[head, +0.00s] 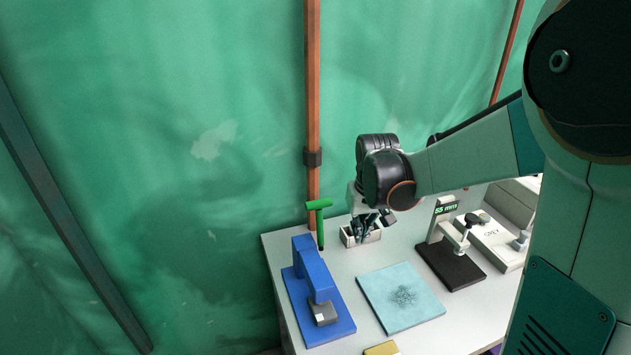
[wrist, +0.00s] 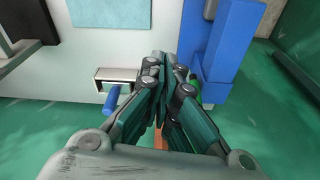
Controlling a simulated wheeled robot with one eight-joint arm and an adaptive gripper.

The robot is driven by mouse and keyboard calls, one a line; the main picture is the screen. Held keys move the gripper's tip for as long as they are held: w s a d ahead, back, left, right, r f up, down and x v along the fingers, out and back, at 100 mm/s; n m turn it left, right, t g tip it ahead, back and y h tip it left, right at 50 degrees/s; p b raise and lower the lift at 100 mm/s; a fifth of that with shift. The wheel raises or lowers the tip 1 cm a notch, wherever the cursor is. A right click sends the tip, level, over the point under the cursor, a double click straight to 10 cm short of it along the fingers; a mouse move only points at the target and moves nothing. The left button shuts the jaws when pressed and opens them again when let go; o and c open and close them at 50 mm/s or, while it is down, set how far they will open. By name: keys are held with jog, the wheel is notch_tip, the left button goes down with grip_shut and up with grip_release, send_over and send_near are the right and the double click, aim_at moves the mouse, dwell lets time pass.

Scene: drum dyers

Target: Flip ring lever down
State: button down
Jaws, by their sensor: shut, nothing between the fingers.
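No part is clearly marked as the ring lever. A green T-shaped lever (head: 320,222) stands upright behind the blue device (head: 318,285); in the wrist view a bit of green (wrist: 196,88) shows beside the blue device (wrist: 228,50), mostly hidden by my fingers. My gripper (head: 366,232) is shut and empty, pointing down at the small metal-framed box (head: 347,239), right of the green lever. In the wrist view my gripper (wrist: 165,66) lies between that box (wrist: 103,76) and the blue device. I cannot tell if it touches anything.
A light blue pad (head: 400,298) lies on the white table (head: 350,338). A black-based stand with a lit sign (head: 450,262) and a grey machine (head: 500,240) stand to the right. A blue cylinder (wrist: 111,101) is by the box. The green wall (head: 230,150) is close behind.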

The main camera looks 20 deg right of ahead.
jog(key=w+a+r+n+t+p, duration=0.1)
jog(key=w+a+r+t+p, duration=0.1)
jog(key=w+r, duration=0.4)
jog(key=w+a+r+n+t+p, duration=0.1)
jog(key=w+a+r+p, duration=0.3)
jog(key=r, duration=0.4)
jog(key=shift+w+a+r+t+y+p, duration=0.35)
jog(key=shift+w+a+t, duration=0.4)
jog(key=shift+w, duration=0.5)
jog(key=shift+a+f, duration=0.1)
jog(key=shift+f, duration=0.1)
notch_tip(320, 180, down, 9)
jog(key=w, duration=0.1)
jog(key=shift+f, duration=0.15)
